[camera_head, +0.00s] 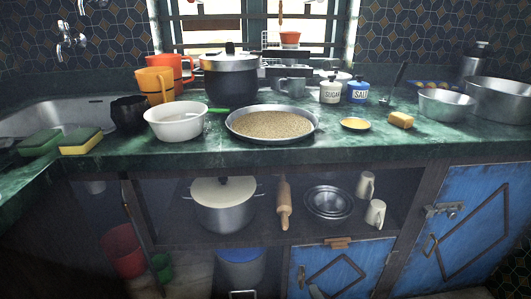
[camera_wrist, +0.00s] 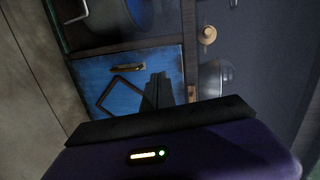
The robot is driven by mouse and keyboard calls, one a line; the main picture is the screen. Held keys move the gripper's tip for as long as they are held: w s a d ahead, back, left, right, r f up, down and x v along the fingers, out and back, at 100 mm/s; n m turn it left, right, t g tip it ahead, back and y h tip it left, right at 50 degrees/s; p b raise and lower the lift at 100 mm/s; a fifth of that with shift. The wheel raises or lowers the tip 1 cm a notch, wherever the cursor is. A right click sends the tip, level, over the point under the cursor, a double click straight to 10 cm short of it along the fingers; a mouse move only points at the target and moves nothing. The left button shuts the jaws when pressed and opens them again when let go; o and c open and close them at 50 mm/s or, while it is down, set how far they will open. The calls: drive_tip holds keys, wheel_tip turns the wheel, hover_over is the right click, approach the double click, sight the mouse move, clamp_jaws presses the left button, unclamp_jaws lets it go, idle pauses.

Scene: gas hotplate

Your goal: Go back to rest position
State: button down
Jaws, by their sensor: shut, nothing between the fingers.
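My gripper (camera_wrist: 158,90) shows in the wrist view as two dark fingers side by side, shut and empty. It is in front of a blue cabinet door (camera_wrist: 120,70), apart from the counter goods. The wrist view is turned on its side. In the head view the blue door (camera_head: 342,268) is low in the middle, below the open shelf, and looks closed. My gripper cannot be made out clearly in the head view.
A green counter (camera_head: 200,158) holds a white bowl (camera_head: 175,122), a pan of grain (camera_head: 272,124), a black pot (camera_head: 230,78) and sponges (camera_head: 80,140). The shelf below holds a lidded pot (camera_head: 222,210), a rolling pin (camera_head: 284,204) and mugs (camera_head: 376,213). Another blue door (camera_head: 480,225) is at right.

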drive_tip(key=s+d+r+n+t, duration=0.25)
drive_tip(key=s+r+n, duration=0.35)
drive_tip(key=r+n, duration=0.3)
drive_tip(key=s+d+r+n+g+h, duration=0.1)
drive_tip(key=s+r+n, duration=0.15)
drive_tip(key=s, duration=0.95)
drive_tip(key=s+r+n, duration=0.2)
drive_tip(key=s+r, duration=0.1)
drive_tip(key=s, duration=0.9)
drive_tip(key=s+d+r+n+g+h, duration=0.1)
drive_tip(key=s+r+n, duration=0.15)
drive_tip(key=s, duration=0.95)
wheel_tip(320, 180, up, 28)
drive_tip(key=p, duration=2.7)
drive_tip(key=shift+w+a+p, duration=0.15)
drive_tip(key=shift+w+p, duration=0.15)
